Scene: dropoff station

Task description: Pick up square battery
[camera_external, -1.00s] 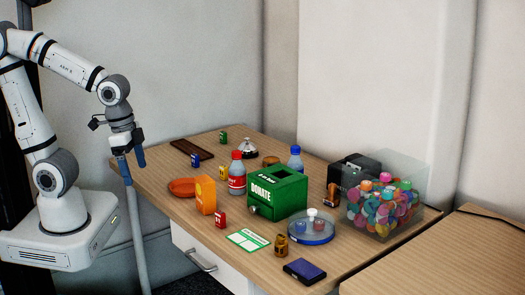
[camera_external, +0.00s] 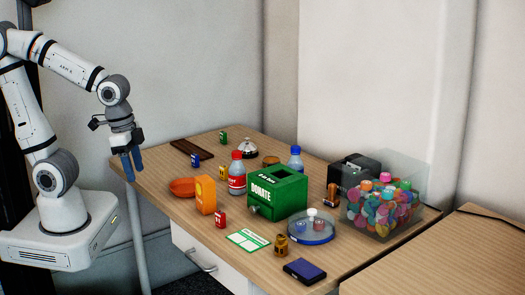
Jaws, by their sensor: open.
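My gripper (camera_external: 134,174) has blue fingers and points down beside the left end of the wooden table (camera_external: 160,205). It is open and holds nothing, and it appears apart from all the objects. I cannot tell for sure which object is the square battery. Small boxy items that could be it are a red one (camera_external: 220,219) near the front edge, a blue one (camera_external: 195,160), a yellow one (camera_external: 222,173) and a green one (camera_external: 223,137) farther back. A copper and dark cylinder (camera_external: 331,196) stands at the right.
An orange box (camera_external: 205,194), a red bottle (camera_external: 237,174) and a green donation box (camera_external: 278,193) crowd the middle. A clear bin (camera_external: 395,212) with colourful pieces stands right. A dark blue flat box (camera_external: 304,271) lies in front. The table's left end is mostly bare.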

